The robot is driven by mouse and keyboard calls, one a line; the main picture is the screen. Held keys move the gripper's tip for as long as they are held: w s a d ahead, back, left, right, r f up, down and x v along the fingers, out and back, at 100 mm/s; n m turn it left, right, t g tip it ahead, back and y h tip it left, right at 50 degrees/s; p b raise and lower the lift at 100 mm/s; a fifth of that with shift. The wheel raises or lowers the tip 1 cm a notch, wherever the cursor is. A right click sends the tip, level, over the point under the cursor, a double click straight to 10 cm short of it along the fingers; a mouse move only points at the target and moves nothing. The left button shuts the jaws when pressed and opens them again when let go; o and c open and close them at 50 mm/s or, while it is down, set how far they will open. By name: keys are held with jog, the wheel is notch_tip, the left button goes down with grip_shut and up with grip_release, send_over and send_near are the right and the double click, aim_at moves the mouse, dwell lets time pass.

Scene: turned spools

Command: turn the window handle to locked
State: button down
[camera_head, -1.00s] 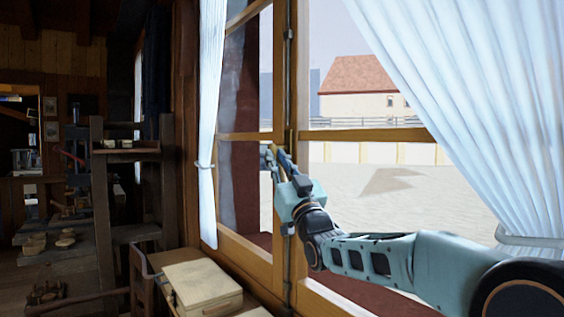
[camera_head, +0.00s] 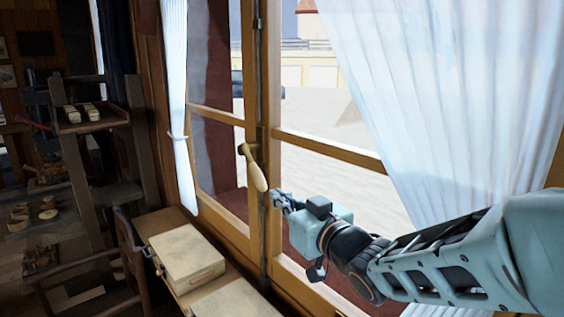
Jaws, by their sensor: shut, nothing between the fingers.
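The window handle (camera_head: 253,168) is a pale wooden grip on a dark fitting, mounted where the two wooden sashes meet. Its grip hangs mostly downward, with the lower end tilted a little to the right. My gripper (camera_head: 275,199) is just below and to the right of the handle's lower end, and it appears shut and empty. A small gap seems to separate them, though I cannot tell the depth between them. The window frame (camera_head: 228,122) stands closed, with a dark vertical rod (camera_head: 263,80) along its middle.
A wooden desk with a pale box (camera_head: 186,255) stands below the window at the left. A chair (camera_head: 125,262) is beside it. A white curtain (camera_head: 440,110) hangs at the right, behind my arm, and a narrower curtain (camera_head: 176,90) hangs at the left.

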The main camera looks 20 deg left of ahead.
aim_at(258, 186)
jog(key=b+x, duration=0.1)
jog(key=x, duration=0.3)
jog(key=b+x, duration=0.1)
jog(key=x, duration=0.4)
jog(key=b+x, duration=0.1)
jog(key=x, duration=0.3)
jog(key=shift+w+a+f+b, duration=0.15)
jog(key=shift+a+f+b, duration=0.15)
jog(key=shift+b, duration=0.1)
jog(key=shift+f+b, duration=0.15)
jog(key=shift+b, duration=0.2)
jog(key=shift+w+a+f+b, duration=0.1)
jog(key=shift+f+b, duration=0.05)
jog(key=shift+b, duration=0.3)
jog(key=shift+w+a+r+t+y+b, duration=0.25)
jog(key=shift+a+t+y+b, duration=0.1)
jog(key=shift+b, duration=1.3)
jog(key=shift+s+f, duration=0.1)
jog(key=shift+s, duration=0.05)
